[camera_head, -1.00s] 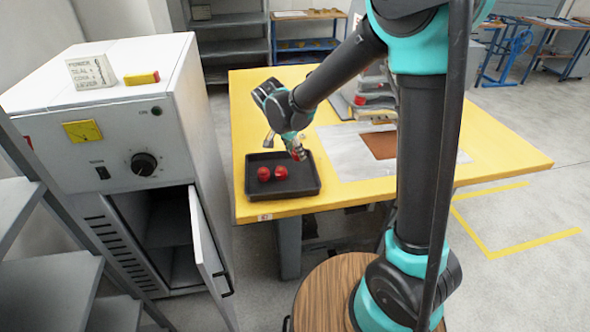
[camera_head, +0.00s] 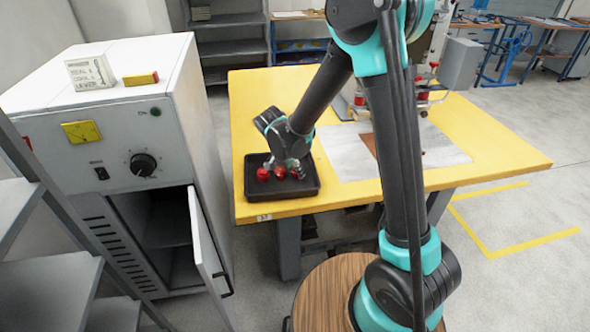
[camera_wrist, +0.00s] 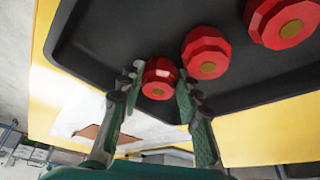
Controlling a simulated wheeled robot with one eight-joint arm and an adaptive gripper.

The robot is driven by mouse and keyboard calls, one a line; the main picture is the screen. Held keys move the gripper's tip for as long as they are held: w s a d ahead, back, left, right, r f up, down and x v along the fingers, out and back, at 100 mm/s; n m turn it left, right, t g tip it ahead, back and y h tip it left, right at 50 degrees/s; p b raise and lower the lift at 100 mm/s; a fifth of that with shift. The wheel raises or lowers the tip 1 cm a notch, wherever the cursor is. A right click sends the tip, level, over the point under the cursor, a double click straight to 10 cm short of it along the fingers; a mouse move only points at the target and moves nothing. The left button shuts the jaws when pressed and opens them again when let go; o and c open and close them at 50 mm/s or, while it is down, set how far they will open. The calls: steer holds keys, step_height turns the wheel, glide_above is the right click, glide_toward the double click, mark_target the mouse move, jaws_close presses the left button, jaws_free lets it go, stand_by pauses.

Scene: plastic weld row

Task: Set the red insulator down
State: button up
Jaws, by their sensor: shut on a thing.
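My gripper (camera_head: 297,167) reaches down over the right part of the black tray (camera_head: 283,196). In the wrist view the fingers (camera_wrist: 160,82) are shut on a faceted red insulator (camera_wrist: 158,72) with a brass-coloured centre. Two more red insulators, a middle one (camera_wrist: 208,50) and a far one (camera_wrist: 281,20), sit in the tray in a row with the held one; they also show in the head view (camera_head: 263,174). The held one is low over the tray, a gap from its neighbour. Whether it touches the tray floor I cannot tell.
The tray is on the yellow table (camera_head: 480,150), near its left front corner. A grey plate (camera_head: 350,160) lies right of the tray. A grey cabinet (camera_head: 110,120) with its lower door (camera_head: 207,255) ajar stands to the left.

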steer(key=o, duration=1.2)
steer(key=shift+f, duration=0.1)
steer(key=shift+c, duration=0.2)
steer(key=v, duration=1.2)
steer(key=s+d+f+n+y, duration=0.1)
steer(key=s+d+f+n, duration=0.1)
steer(key=s+d, duration=0.3)
steer(key=s+d+f+n+y, duration=0.1)
steer(key=s+d, duration=0.4)
steer(key=d, duration=0.8)
steer(key=s+d+f+n+y, duration=0.1)
steer(key=s+d+f+n, duration=0.2)
steer(key=d, duration=0.6)
steer(key=shift+s+d+f+n+t, duration=0.2)
steer(key=shift+s+d+n+t, duration=0.2)
steer(key=shift+s+n, duration=0.75)
steer(key=shift+w, duration=0.1)
